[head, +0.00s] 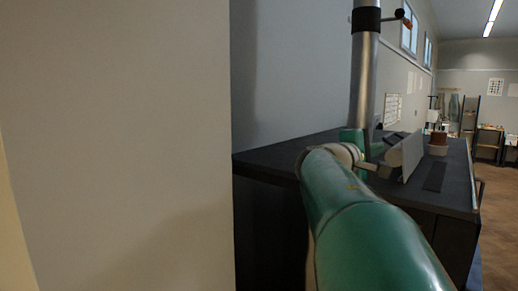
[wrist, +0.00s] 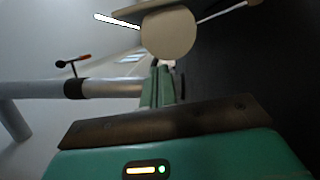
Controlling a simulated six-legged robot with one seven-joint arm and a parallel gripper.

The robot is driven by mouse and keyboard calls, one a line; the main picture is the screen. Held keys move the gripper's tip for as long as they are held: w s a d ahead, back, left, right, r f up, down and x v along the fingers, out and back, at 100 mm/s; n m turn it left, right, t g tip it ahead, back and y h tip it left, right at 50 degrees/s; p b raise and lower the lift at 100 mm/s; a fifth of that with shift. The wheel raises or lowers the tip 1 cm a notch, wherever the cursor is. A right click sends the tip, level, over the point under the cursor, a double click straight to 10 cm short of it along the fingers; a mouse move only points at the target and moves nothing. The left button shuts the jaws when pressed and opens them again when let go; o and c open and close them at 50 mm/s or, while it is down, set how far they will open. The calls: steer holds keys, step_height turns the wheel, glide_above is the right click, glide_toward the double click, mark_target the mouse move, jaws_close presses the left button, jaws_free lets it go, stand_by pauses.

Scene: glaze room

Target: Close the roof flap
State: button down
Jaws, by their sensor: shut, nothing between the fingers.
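A metal pipe (head: 366,80) rises from the dark bench; I take it for the duct with the roof flap. It has a black collar (head: 366,19) and a short dark lever (head: 393,15) with an orange-red knob (head: 408,24). In the wrist view the pipe (wrist: 115,89) lies sideways, its lever (wrist: 70,65) and orange knob (wrist: 84,57) at left. No flap plate itself is visible. My gripper (wrist: 160,69) is shut and empty, its green fingers close together. In the head view it is low near the pipe, below the lever; whether it touches the pipe is unclear.
A large pale wall or panel (head: 120,140) fills the left of the head view. The dark bench (head: 270,153) carries a pale tilted bar (head: 405,156) and a reddish-brown pot (head: 438,139). Open brown floor (head: 497,235) lies at right, with shelves (head: 468,115) farther back.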

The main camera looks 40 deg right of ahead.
steer(key=shift+s+d+r, duration=0.1)
steer(key=shift+s+d, duration=0.15)
steer(key=shift+d, duration=0.5)
steer(key=shift+w+d, duration=0.1)
steer(key=shift+w, duration=0.05)
steer(key=shift+s+r+m, duration=0.15)
steer(key=shift+s+m, duration=0.05)
steer(key=shift+m, duration=0.1)
